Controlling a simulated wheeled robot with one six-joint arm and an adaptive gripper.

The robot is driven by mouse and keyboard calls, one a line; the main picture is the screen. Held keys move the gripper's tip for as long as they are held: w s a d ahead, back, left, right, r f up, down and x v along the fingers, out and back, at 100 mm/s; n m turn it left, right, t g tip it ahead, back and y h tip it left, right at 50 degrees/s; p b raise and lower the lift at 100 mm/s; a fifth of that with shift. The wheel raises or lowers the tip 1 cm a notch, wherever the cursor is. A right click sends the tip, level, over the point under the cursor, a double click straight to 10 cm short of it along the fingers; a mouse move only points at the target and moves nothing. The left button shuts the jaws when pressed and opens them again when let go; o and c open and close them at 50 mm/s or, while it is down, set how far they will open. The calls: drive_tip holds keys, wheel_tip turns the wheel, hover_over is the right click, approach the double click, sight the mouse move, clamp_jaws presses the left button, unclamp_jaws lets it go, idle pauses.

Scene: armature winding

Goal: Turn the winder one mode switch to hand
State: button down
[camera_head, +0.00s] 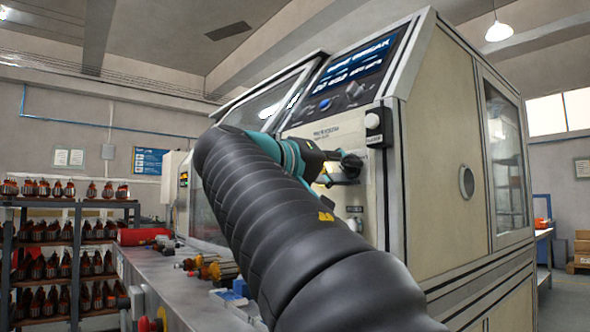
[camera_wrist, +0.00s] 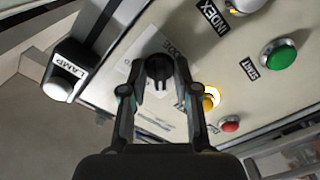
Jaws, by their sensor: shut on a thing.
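The mode switch is a round black knob (camera_wrist: 159,66) on the cream panel of the winder (camera_head: 440,150), with a partly covered label beside it that seems to read MODE. In the wrist view my gripper (camera_wrist: 159,80) has one finger on each side of the knob and is shut on it. In the head view my gripper (camera_head: 347,163) reaches the front panel of the machine, and the knob is mostly hidden behind it. Which position the knob points to cannot be read.
Near the knob are a lamp box (camera_wrist: 65,85), a green START button (camera_wrist: 279,54), a red button (camera_wrist: 229,124) and a lit yellow button (camera_wrist: 208,101). A bench (camera_head: 185,295) with parts stands at the left, by a rack (camera_head: 75,235) of armatures.

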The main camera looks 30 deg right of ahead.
drive_tip(key=c, duration=1.2)
unclamp_jaws()
drive_tip(key=a, duration=1.2)
drive_tip(key=shift+s, duration=0.45)
